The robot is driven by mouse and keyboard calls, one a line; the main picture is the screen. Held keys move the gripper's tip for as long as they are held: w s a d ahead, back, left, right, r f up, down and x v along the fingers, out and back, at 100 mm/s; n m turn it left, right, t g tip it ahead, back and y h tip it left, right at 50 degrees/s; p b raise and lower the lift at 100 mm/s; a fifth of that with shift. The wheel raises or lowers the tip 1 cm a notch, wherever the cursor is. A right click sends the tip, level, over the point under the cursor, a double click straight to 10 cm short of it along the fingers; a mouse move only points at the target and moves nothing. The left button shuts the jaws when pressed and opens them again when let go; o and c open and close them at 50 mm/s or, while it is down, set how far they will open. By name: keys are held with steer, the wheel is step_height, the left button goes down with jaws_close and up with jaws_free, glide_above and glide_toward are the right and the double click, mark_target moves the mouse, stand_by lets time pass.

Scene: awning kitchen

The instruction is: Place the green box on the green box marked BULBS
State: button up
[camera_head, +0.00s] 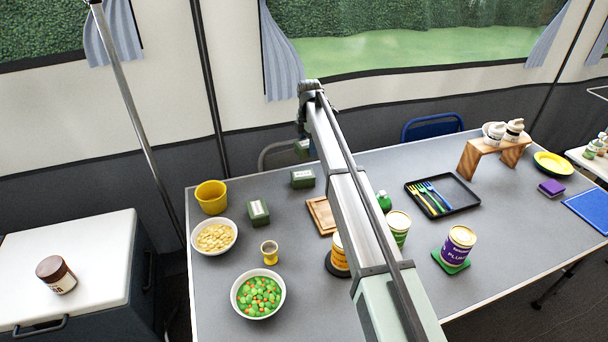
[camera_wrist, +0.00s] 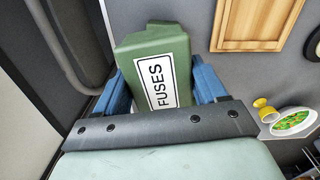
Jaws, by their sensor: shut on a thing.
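My gripper (camera_wrist: 163,80) is shut on a green box (camera_wrist: 150,48) labelled FUSES, with a blue finger on each side of it in the wrist view. In the head view this held box (camera_head: 302,147) shows small beside my arm, near the table's back edge, and seems to be above the table. Two more green boxes with white labels stand on the table: one at the back (camera_head: 302,179) and one nearer the bowls (camera_head: 258,213). Their labels are too small to read, so I cannot tell which is marked BULBS. Neither shows in the wrist view.
A yellow bucket (camera_head: 211,196), a bowl of chips (camera_head: 233,246), a yellow cup (camera_head: 269,257) and a pea bowl (camera_head: 239,300) stand at left. A wooden board (camera_head: 320,214) lies partly behind my arm. A black cutlery tray (camera_head: 466,197) is right of it.

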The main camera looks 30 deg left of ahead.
mark_target(303, 143)
steer(key=shift+s+a+r, duration=0.2)
steer(key=shift+s+a, duration=0.05)
steer(key=shift+a, duration=0.2)
steer(key=shift+s+a+r, duration=0.2)
steer(key=shift+s+a, duration=0.05)
steer(key=shift+a, duration=0.2)
steer(key=shift+r+m, duration=0.2)
steer(key=shift+m, duration=0.1)
steer(key=shift+s+d+m, duration=0.1)
steer(key=shift+s+m, duration=0.05)
steer(key=shift+m, duration=0.25)
steer(key=shift+f, duration=5.05)
steer(key=shift+f, duration=0.15)
steer(key=o, duration=1.1)
step_height(303, 143, up, 12)
steer(key=shift+r, duration=0.15)
